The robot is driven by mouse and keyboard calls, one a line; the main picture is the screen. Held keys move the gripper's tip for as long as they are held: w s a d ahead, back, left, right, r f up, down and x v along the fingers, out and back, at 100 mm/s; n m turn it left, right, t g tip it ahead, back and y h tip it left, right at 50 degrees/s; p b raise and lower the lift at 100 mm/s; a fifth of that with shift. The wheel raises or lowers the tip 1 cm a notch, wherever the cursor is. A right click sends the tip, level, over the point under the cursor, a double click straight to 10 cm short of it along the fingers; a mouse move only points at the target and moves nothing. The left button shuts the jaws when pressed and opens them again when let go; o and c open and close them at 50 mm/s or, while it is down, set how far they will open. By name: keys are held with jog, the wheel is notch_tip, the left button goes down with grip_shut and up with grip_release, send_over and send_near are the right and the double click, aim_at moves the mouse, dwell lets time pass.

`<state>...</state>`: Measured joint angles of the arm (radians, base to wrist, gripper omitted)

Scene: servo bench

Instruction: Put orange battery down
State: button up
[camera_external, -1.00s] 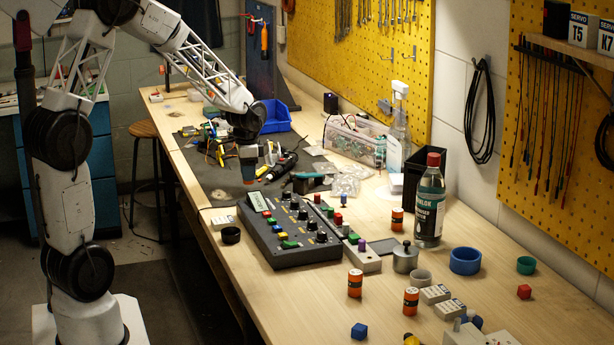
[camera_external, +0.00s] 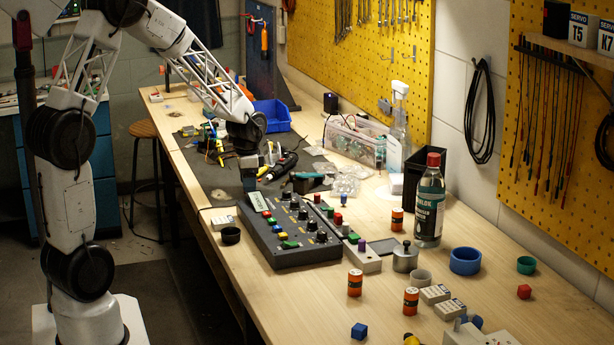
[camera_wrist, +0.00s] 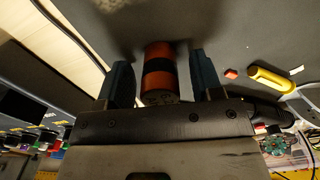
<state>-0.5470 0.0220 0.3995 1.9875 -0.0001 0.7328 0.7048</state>
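An orange battery (camera_wrist: 159,57) with a dark band shows in the wrist view, between the two fingers of my gripper (camera_wrist: 161,82). A gap shows on each side of it, so the fingers are open and apart from it. Its far end meets the dark grey mat (camera_wrist: 225,35), with shadow around it. In the external view, my gripper (camera_external: 249,184) points down at the mat's near end, just behind the control box (camera_external: 290,251); the battery there is hidden by the fingers.
Other orange batteries (camera_external: 355,283) stand at the front of the bench. A blue bin (camera_external: 272,116) stands farther back.

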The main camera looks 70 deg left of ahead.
jog(key=shift+r, duration=0.15)
notch_tip(320, 180, up, 12)
dwell(0.9)
dwell(0.4)
jog(key=shift+d, duration=0.1)
